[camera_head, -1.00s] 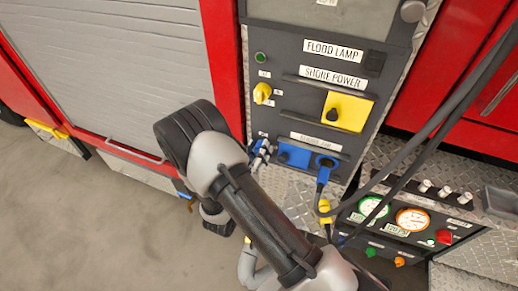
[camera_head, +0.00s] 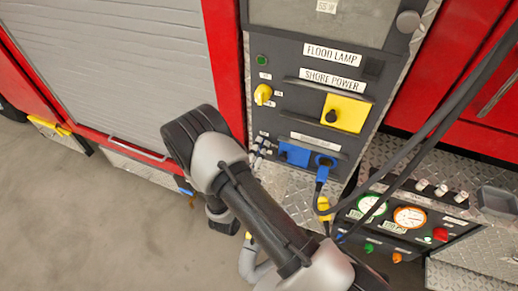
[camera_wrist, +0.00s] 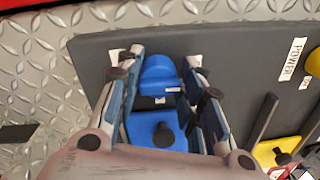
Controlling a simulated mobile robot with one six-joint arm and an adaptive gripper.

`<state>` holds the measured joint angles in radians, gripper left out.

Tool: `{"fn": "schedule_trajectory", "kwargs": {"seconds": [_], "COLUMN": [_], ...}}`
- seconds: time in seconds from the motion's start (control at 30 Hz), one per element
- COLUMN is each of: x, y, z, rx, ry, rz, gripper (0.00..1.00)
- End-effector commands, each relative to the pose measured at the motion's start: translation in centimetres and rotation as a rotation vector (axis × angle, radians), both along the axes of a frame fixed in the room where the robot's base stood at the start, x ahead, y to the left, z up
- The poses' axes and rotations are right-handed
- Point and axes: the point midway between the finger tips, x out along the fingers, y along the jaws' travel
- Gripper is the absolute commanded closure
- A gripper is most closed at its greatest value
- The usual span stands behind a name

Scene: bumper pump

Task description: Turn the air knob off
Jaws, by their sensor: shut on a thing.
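The blue air knob (camera_wrist: 157,78) shows in the wrist view, between the two fingers of my gripper (camera_wrist: 164,62). My gripper is shut on it, one finger on each side. Below the knob in that view is a blue square cover (camera_wrist: 155,130) with a black button. In the head view, my gripper (camera_head: 261,148) is at the lower left of the dark panel, left of the blue cover (camera_head: 294,154). My fingers hide the knob there, and its exact angle is hard to tell.
A yellow knob (camera_head: 262,94) and a yellow cover (camera_head: 345,112) sit higher on the panel. A blue plug (camera_head: 324,166) with a cable is right of the blue cover. Black hoses (camera_head: 420,135) cross in front at the right. Gauges (camera_head: 409,217) are at lower right.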

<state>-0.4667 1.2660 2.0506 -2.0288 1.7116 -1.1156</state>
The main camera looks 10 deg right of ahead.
Motion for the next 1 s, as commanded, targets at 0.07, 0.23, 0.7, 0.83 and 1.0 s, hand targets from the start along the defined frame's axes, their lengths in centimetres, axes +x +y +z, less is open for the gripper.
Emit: {"fn": "schedule_trajectory", "kwargs": {"seconds": [0.07,0.23,0.7,0.83,1.0], "x": [-0.01,-0.03,-0.08,-0.08,-0.06], "y": [0.04,0.02,-0.02,-0.02,-0.02], "z": [-0.19,-0.25,-0.35,-0.28,-0.20], "rx": [-0.014,-0.035,-0.040,-0.040,-0.040], "ry": [0.017,0.033,0.039,0.037,0.035], "rz": [0.002,0.002,0.001,0.001,0.000], "gripper": [0.89,0.89,0.62,0.53,0.47]}}
